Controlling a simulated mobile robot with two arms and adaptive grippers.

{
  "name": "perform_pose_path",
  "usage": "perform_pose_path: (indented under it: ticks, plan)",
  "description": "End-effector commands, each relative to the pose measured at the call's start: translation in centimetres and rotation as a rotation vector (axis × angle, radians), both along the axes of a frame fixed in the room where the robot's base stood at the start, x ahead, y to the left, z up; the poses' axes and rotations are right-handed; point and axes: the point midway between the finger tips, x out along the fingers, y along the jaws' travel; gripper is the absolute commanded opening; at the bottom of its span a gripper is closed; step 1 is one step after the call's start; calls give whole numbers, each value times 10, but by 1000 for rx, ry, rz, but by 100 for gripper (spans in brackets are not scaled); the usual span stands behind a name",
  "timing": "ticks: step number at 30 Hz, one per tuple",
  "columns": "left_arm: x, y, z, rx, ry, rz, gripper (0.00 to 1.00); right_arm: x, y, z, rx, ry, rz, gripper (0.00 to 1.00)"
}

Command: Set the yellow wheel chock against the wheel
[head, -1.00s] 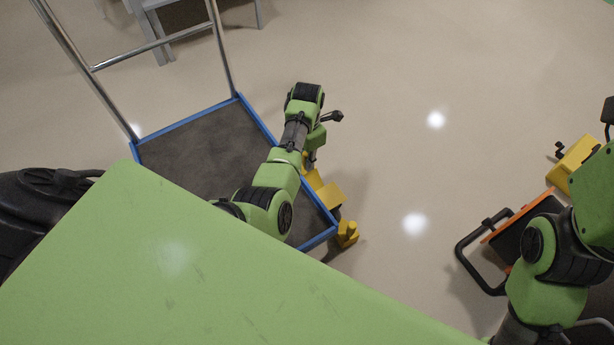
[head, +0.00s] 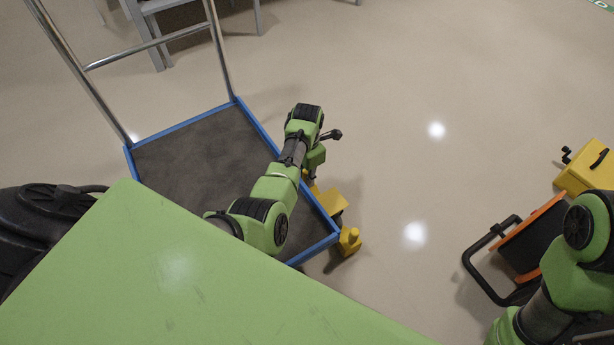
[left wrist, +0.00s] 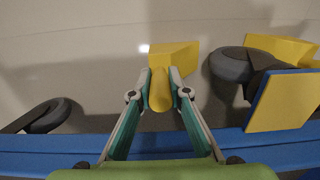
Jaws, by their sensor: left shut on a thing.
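The yellow wheel chock (left wrist: 174,56) is in the left wrist view, with its rounded grip between my left gripper's fingertips (left wrist: 160,90). The gripper is shut on it. A dark grey caster wheel (left wrist: 232,65) is to the right of the held chock, with a visible gap between them. In the head view my left gripper (head: 312,178) is just outside the blue-edged cart (head: 195,165), and my arm hides most of the held chock.
Another yellow block (left wrist: 280,47) is beyond the wheel. A yellow plate (left wrist: 283,100) stands by the cart's blue rail. An orange-and-black reel (head: 525,245) and yellow box (head: 588,168) stand right. The middle floor is clear.

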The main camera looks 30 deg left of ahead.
Motion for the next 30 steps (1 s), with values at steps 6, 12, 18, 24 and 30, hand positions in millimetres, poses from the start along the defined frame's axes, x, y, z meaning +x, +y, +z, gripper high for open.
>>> perform_pose_path:
  ticks: [6, 12, 18, 24, 30]
  plan:
    - [0, 0, -1, 0, 0, 0, 33, -1, 0, 0, 0, -2, 0, 0]
    - [0, 0, 0, 0, 0, 0, 33, -1, 0, 1, 0, -3, 0, 0]
    - [1, 0, 17, -1, -2, 0, 33, 7, -1, 1, 3, 28, 1, 0]
    - [1, -1, 53, -1, -3, -1, 33, 25, -3, -6, 7, 105, 4, 0]
    - [0, -1, 89, 0, -1, 0, 33, 35, -5, -18, 11, 178, 9, 0]
